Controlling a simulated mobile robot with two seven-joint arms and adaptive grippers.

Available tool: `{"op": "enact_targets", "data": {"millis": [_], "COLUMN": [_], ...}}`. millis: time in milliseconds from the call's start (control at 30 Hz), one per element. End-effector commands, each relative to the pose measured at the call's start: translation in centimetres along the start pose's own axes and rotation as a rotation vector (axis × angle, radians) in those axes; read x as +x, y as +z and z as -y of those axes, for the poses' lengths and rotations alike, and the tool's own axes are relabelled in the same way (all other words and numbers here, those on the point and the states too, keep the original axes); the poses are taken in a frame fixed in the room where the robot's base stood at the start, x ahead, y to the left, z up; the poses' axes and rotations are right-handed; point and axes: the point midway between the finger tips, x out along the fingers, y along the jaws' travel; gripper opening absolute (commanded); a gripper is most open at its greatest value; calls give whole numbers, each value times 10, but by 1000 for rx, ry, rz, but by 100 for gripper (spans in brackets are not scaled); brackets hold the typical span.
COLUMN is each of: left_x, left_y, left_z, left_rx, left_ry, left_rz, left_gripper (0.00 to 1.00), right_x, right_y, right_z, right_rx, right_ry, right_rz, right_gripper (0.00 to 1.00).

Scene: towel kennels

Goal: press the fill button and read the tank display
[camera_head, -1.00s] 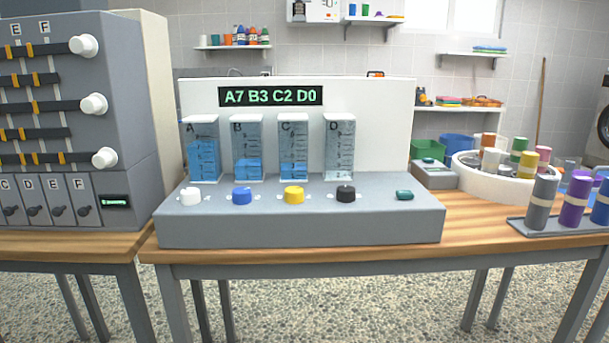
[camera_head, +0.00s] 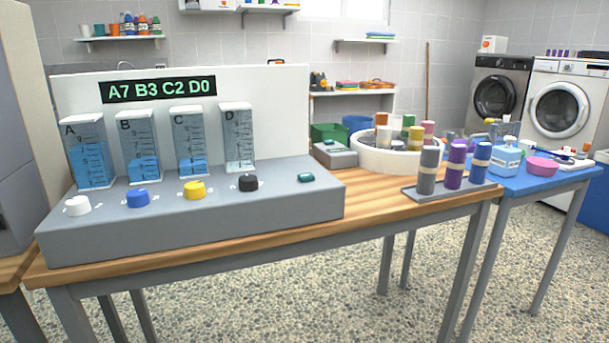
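The tank display (camera_head: 158,89) on the white back panel reads "A7 B3 C2 D0" in green. Below it stand clear tanks: tank A (camera_head: 89,152) holds the most blue liquid, tank B (camera_head: 139,147) and tank C (camera_head: 189,141) hold less, and tank D (camera_head: 237,137) looks empty. On the grey console (camera_head: 190,222) are a white knob (camera_head: 77,206), a blue knob (camera_head: 138,198), a yellow knob (camera_head: 194,190) and a black knob (camera_head: 247,183). A green button (camera_head: 306,177) sits at the console's right end; its label is not readable. Neither gripper is in view.
The console stands on a wooden table (camera_head: 375,203). To its right are a grey box with a green button (camera_head: 335,153), a round white tray (camera_head: 365,160) of coloured cylinders, and a grey tray (camera_head: 412,192) with three banded cylinders. A blue table (camera_head: 535,181) adjoins at right.

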Motion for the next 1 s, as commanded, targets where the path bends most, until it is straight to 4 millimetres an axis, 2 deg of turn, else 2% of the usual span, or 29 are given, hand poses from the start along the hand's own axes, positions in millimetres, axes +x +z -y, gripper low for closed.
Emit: {"op": "enact_targets", "data": {"millis": [67, 433, 1000], "left_x": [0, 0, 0], "left_y": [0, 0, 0], "left_z": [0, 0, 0], "left_rx": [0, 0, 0], "left_ry": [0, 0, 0], "left_rz": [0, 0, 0], "left_gripper": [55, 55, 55], "right_x": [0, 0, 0], "right_y": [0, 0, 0], "right_z": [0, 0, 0], "right_rx": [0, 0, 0], "right_ry": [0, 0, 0], "right_rz": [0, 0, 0], "right_gripper": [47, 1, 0]}}
